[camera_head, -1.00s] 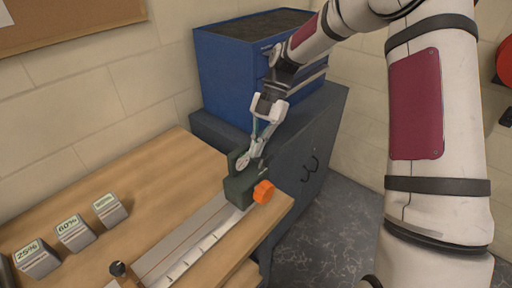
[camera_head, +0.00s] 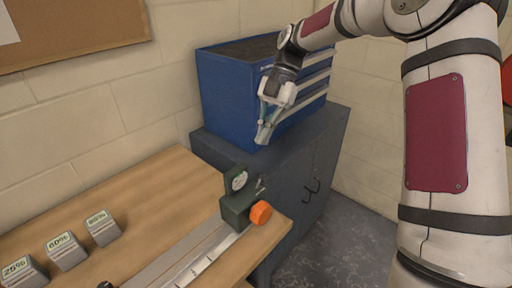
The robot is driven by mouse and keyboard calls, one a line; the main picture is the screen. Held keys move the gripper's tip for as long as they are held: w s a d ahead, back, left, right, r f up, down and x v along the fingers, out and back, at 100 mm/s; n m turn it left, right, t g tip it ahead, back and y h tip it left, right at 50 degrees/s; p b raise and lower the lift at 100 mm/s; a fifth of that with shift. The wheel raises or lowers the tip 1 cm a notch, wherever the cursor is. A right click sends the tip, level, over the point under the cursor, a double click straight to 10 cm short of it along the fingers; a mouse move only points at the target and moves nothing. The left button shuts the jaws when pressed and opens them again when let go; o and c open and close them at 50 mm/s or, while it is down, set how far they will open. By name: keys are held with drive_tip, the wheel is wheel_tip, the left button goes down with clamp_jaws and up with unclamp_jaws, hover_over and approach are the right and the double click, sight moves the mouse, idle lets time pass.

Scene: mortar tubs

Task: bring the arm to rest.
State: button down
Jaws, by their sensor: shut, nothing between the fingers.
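My gripper (camera_head: 264,133) is shut and empty. It hangs from my arm (camera_head: 322,24) in the upper middle of the view, fingers pointing down. It is in front of the blue tool chest (camera_head: 226,98), above the dark grey cabinet (camera_head: 285,160). It is apart from the dark green device (camera_head: 238,205) with the round dial and orange knob, which lies below and to its left.
The wooden bench (camera_head: 170,195) fills the lower left. A long metal rail (camera_head: 190,258) runs along it from the green device. Several labelled grey blocks (camera_head: 66,250) stand at its left. The cabinet has dark hooks (camera_head: 312,186). Floor (camera_head: 335,248) shows at right.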

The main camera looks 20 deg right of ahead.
drive_tip(key=shift+d+r, duration=0.15)
drive_tip(key=s+r+m+t+h, duration=0.2)
drive_tip(key=s+r+m, duration=0.2)
drive_tip(key=s+m, duration=0.3)
drive_tip(key=s+r+m+t+h, duration=0.3)
drive_tip(key=s+r+m, duration=0.2)
drive_tip(key=s+m, duration=0.2)
drive_tip(key=s+d+m+t, duration=0.2)
drive_tip(key=s+m+t, duration=0.2)
drive_tip(key=s+m, duration=0.8)
drive_tip(key=shift+s+d+f+m+t, duration=0.25)
drive_tip(key=shift+s+f+m+t, duration=0.1)
drive_tip(key=shift+s, duration=0.1)
drive_tip(key=c, duration=2.4)
unclamp_jaws()
